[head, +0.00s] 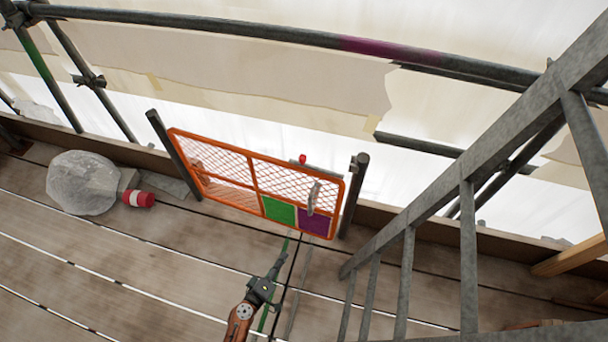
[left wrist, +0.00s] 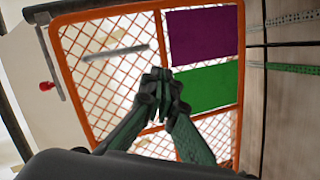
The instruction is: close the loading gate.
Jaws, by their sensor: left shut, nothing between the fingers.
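The loading gate (head: 230,175) is an orange frame with mesh, with a green panel (head: 279,210) and a purple panel (head: 314,221) low on its right half. It hangs between two dark posts; its right end lies close to the right post (head: 354,195). I cannot tell whether it is fully closed. A grey handle (head: 313,197) stands on its right part, and a red knob (head: 302,158) shows at its top edge. My left gripper (head: 279,262) is shut and empty, in front of the gate. In the left wrist view the gripper (left wrist: 160,80) shows before the mesh and green panel. My right gripper is not in view.
A grey wrapped lump (head: 83,182) and a red-and-white can (head: 138,199) lie on the planks at the left. A grey metal ladder-like frame (head: 468,250) stands at the right. Scaffold tubes (head: 250,32) run behind the gate. The planks (head: 120,275) at the front left are clear.

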